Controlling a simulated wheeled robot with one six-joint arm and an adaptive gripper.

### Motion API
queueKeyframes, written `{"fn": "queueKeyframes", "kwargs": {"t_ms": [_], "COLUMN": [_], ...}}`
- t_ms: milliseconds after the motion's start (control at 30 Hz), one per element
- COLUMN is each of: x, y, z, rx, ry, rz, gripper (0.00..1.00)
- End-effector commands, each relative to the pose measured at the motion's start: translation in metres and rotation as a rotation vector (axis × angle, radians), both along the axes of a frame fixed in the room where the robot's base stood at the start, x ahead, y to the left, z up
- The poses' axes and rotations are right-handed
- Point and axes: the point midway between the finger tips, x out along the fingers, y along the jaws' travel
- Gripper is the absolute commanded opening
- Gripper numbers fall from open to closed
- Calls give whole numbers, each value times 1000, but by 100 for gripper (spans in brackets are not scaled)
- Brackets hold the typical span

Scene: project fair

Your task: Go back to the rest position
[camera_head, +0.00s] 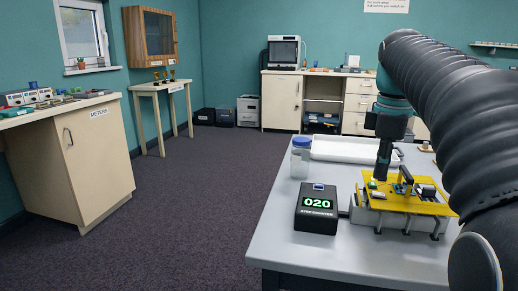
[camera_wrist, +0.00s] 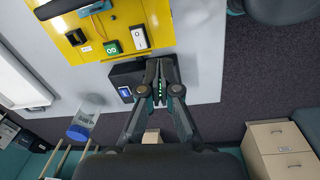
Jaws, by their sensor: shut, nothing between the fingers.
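My gripper (camera_head: 380,177) hangs pointing down from my arm at the right of the head view. It is just above or beside the left part of a yellow board (camera_head: 407,205); I cannot tell whether it touches. In the wrist view my gripper (camera_wrist: 159,72) has its fingertips together with nothing between them. The yellow board (camera_wrist: 75,45) with small parts on it lies at the upper left there. A black step counter (camera_head: 316,209) showing 020 stands left of the board. In the wrist view the counter (camera_wrist: 123,75) is partly hidden behind my fingers.
A clear jar with a blue lid (camera_head: 301,157) and a white tray (camera_head: 345,150) stand at the table's back. The grey table (camera_head: 330,255) is bare in front. A cabinet marked METERS (camera_head: 90,155) stands left; the floor between is clear.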

Motion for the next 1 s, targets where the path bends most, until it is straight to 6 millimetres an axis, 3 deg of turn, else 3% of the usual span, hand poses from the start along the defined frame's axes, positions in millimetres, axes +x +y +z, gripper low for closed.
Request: {"fn": "queueKeyframes", "kwargs": {"t_ms": [100, 367, 700, 833, 1000], "x": [-27, -84, -159, -176, -184], "y": [24, 66, 103, 110, 113], "z": [-15, -67, -160, -186, -201], "rx": [5, 66, 235, 291, 323], "ry": [-63, -205, -350, -376, -388], "rz": [-147, -485, -894, -993, -1050], "gripper": [0, 0, 0, 0, 0]}}
